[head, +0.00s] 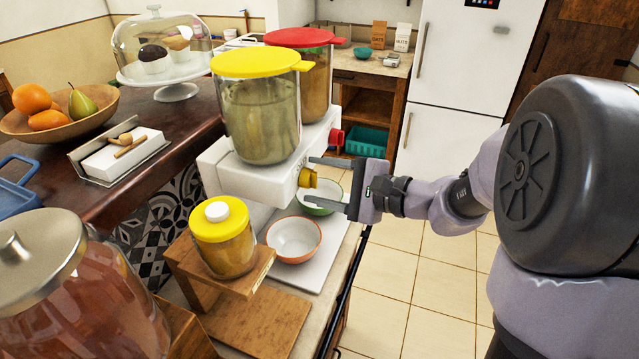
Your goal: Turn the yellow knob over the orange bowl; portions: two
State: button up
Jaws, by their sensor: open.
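A white dispenser (222,163) carries a container with a yellow lid (255,62) and one with a red lid (298,38). The yellow knob (307,178) is on its front, under the yellow-lidded container. My gripper (328,182) is open at the yellow knob, its fingers above and below it; I cannot tell whether they touch it. The orange-rimmed bowl (293,241) stands on a white board below and looks empty. A green-rimmed bowl (322,197) stands behind it, partly hidden by my gripper. The red knob (336,138) is farther back.
A yellow jar with a white knob (224,236) stands on a wooden riser (246,284) beside the orange-rimmed bowl. A large glass jar (80,290) is at the near left. The tiled floor (417,290) at right is clear.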

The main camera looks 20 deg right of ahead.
jog(key=shift+a, duration=0.1)
grip_shut()
dwell(0.3)
jog(key=m+p, duration=0.1)
jog(key=p, duration=0.1)
jog(key=m+g+p, duration=0.1)
jog(key=p, duration=0.2)
jog(key=shift+w+r+m, duration=0.15)
jog(key=shift+r+m, duration=0.2)
jog(key=shift+m, duration=0.05)
jog(key=shift+w+d+f+m+g+y+p, duration=0.15)
jog(key=shift+m+g+y+p, duration=0.5)
jog(key=shift+m+p, duration=1.4)
jog(key=shift+w+d+f+m+g+y+p, duration=0.1)
jog(key=shift+m+g+y+p, duration=0.55)
jog(key=shift+m+p, duration=1.35)
jog(key=shift+w+d+f+m+g+y+p, duration=0.15)
jog(key=shift+m+g+y+p, duration=0.8)
jog(key=shift+p, duration=1.85)
jog(key=shift+m+h, duration=0.25)
jog(key=shift+m, duration=0.25)
